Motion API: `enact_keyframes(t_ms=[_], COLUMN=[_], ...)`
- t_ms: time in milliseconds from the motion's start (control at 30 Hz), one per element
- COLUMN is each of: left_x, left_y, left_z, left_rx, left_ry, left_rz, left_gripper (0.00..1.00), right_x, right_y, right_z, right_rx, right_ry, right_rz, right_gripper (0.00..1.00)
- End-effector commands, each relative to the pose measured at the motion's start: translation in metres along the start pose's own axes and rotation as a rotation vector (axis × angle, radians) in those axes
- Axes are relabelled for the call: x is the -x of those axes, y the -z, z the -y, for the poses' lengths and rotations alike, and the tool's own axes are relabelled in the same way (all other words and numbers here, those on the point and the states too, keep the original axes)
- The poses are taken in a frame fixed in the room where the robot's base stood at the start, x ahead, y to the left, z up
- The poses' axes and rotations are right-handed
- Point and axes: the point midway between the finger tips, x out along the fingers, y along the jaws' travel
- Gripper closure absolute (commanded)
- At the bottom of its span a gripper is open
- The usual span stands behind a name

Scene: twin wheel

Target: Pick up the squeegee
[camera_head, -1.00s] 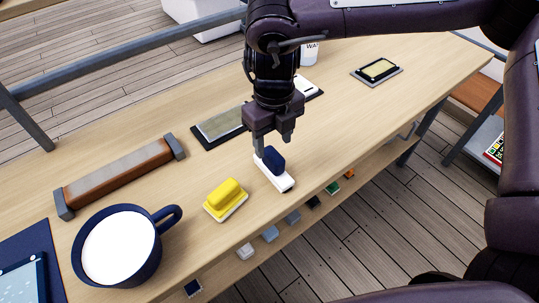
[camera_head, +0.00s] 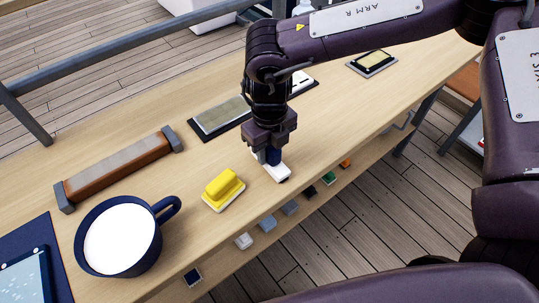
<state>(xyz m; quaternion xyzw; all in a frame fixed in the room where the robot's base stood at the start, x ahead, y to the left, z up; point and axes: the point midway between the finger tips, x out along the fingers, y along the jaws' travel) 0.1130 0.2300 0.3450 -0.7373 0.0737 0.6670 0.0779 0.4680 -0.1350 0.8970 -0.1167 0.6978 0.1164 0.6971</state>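A small tool with a white base and an upright navy grip (camera_head: 274,157), seemingly the squeegee, lies on the wooden table near its front edge. My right gripper (camera_head: 269,152) points down right over it, with its fingers low at the navy grip. The gripper hides the top of the grip, and I cannot tell whether the fingers press on it. The white base (camera_head: 276,173) still appears to rest on the table. My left gripper is not in view.
A yellow block on a pale base (camera_head: 223,188) stands just left of the tool. A navy mug (camera_head: 163,209) with white contents and a brown bar with grey ends (camera_head: 120,168) are farther left. A dark-framed grey plate (camera_head: 220,117) lies behind. Small blocks line a lower shelf.

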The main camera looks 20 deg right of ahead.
Motion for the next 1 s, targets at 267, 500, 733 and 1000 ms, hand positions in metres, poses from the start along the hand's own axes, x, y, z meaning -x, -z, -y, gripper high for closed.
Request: enact_keyframes(t_ms=[267,500,733,1000], left_x=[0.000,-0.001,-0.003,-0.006], left_y=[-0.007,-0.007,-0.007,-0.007], left_z=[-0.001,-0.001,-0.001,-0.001], left_rx=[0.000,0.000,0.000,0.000], left_ry=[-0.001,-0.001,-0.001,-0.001], left_rz=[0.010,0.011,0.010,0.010], left_gripper=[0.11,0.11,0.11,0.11], right_x=[0.000,0.009,0.045,0.124], right_y=[0.000,-0.001,-0.002,-0.001], right_z=[0.000,0.000,0.000,0.000], right_rx=[0.000,0.000,-0.001,-0.001], right_ry=[0.000,-0.001,-0.001,0.000], right_rz=[0.001,0.003,0.006,0.007], right_gripper=[0.91,0.91,0.91,0.91])
